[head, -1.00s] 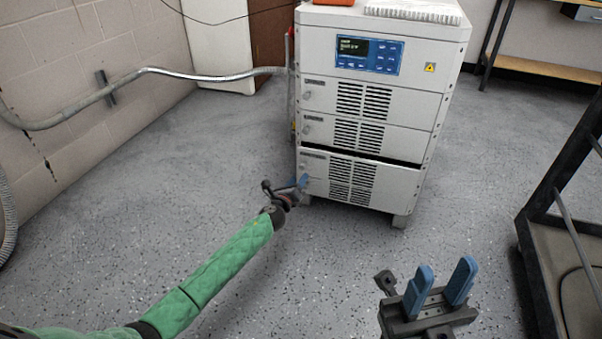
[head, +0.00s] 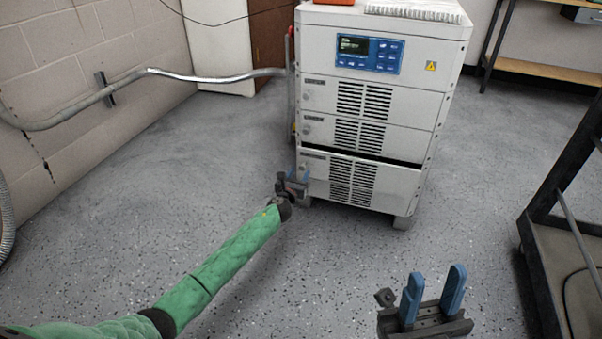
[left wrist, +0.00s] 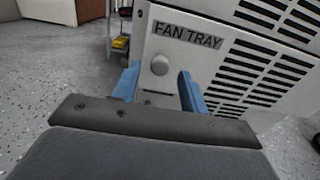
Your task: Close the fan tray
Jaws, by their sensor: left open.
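The fan tray (head: 368,185) is the lowest white vented drawer of the cabinet (head: 385,70). A dark gap shows along its top edge, so it sits a little forward of the drawers above. In the left wrist view its front (left wrist: 200,65) carries the label FAN TRAY and a round knob (left wrist: 160,64). My left gripper (head: 292,175) is at the tray's left end, with its open blue fingers (left wrist: 158,85) on either side of and below the knob. I cannot tell whether they touch the front. My right gripper (head: 434,295) is open and empty, well in front of the cabinet.
A dark metal rack (head: 550,215) stands at the right. A grey conduit (head: 150,75) runs along the block wall at the left. A workbench (head: 545,68) is at the back right. The speckled floor before the cabinet is clear.

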